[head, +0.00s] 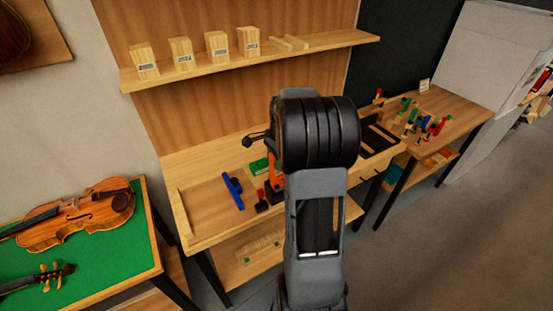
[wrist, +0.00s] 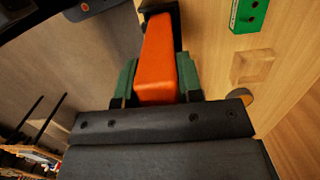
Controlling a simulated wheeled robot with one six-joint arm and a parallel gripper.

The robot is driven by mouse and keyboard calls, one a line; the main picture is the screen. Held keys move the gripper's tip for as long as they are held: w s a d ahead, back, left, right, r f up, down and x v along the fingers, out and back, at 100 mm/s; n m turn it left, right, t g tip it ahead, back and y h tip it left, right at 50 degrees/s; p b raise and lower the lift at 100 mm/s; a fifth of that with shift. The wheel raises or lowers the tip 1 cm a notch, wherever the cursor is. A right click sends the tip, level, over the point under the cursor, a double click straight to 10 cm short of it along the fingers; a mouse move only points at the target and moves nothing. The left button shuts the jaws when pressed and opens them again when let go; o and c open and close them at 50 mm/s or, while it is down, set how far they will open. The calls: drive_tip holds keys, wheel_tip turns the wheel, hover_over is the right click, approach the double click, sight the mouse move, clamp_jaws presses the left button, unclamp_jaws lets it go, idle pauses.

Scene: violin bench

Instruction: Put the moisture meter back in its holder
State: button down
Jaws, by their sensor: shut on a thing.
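The orange moisture meter (wrist: 159,60) is between the green-padded fingers of my gripper (wrist: 156,82) in the wrist view. My gripper is shut on it. A black part (wrist: 172,8) is at the meter's far end; I cannot tell whether it belongs to the meter or is the holder. In the head view a bit of the orange meter (head: 275,183) shows beside my arm, above the bench; my arm hides most of this area. I cannot pick out the holder with certainty.
A green block (wrist: 248,14) and a small square wooden piece (wrist: 252,66) are on the bench, right of the meter. In the head view a blue tool (head: 233,188) lies to the left. A shelf (head: 205,68) with several wooden blocks is above. Violins lie on a green-topped table (head: 118,240).

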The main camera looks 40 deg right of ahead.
drive_tip(key=shift+f+b, duration=0.85)
drive_tip(key=shift+f, duration=0.45)
drive_tip(key=c, duration=0.7)
unclamp_jaws()
drive_tip(key=r, duration=0.4)
drive_tip(key=d+r, duration=0.1)
drive_tip(key=r, duration=0.8)
drive_tip(key=shift+s+d+r+b, duration=0.1)
drive_tip(key=shift+d+r+b, duration=0.2)
drive_tip(key=shift+r, duration=0.05)
